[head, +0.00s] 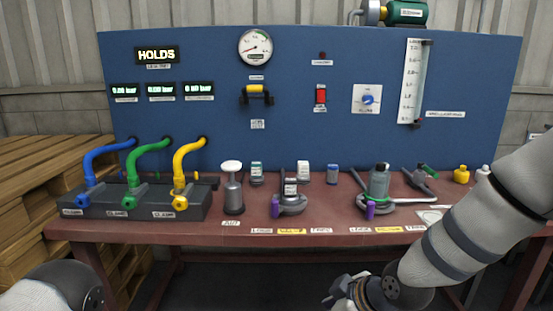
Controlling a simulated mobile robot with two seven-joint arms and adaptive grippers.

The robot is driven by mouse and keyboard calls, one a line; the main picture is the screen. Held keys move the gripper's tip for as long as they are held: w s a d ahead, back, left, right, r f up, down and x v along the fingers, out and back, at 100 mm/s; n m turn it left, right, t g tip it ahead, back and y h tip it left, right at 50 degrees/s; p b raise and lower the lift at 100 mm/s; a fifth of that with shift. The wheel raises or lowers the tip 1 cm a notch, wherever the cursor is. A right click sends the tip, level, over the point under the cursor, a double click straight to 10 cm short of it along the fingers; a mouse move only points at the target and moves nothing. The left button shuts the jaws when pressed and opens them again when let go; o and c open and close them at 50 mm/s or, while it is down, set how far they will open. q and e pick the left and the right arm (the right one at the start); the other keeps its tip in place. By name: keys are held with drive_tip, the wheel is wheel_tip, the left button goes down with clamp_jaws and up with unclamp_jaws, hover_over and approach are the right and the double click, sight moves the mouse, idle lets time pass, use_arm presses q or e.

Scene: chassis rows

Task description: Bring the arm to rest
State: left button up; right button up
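My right arm (475,225) comes in from the right and bends down in front of the bench. My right gripper (338,290) is at the bottom edge, in front of and below the bench top's front edge, apart from the things on it. It is partly cut off and seen small, so I cannot tell whether its fingers are open or shut. Of my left arm (60,287), only a rounded grey and dark part shows at the bottom left. My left gripper is out of the picture.
The red-brown bench (330,244) carries a hose block (130,205) with blue, green and yellow hoses, a grey pump-like cylinder (233,190), small jars and clamp-like tools. A blue panel (210,130) with gauges stands behind. Wooden pallets (30,170) are at left.

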drive_tip(key=s+d+f+m+g+h, duration=0.1)
drive_tip(key=s+d+f+m+g, duration=0.25)
drive_tip(key=s+f, duration=0.9)
use_arm(q)
drive_tip(key=shift+w+r+t+p, duration=0.4)
drive_tip(key=shift+w+r+p, duration=0.25)
drive_tip(key=shift+w+r, duration=0.3)
use_arm(e)
drive_tip(key=s+d+f+m+g+h, duration=0.1)
drive_tip(key=s+d+m, duration=0.3)
drive_tip(key=s, duration=1.1)
drive_tip(key=s+d+m+g+h, duration=0.2)
drive_tip(key=s+d+m+g, duration=0.1)
drive_tip(key=s, duration=1.2)
drive_tip(key=shift+d+f+m+h, duration=0.35)
drive_tip(key=shift+d+m, duration=0.2)
drive_tip(key=shift+d, duration=0.6)
drive_tip(key=shift+g, duration=0.25)
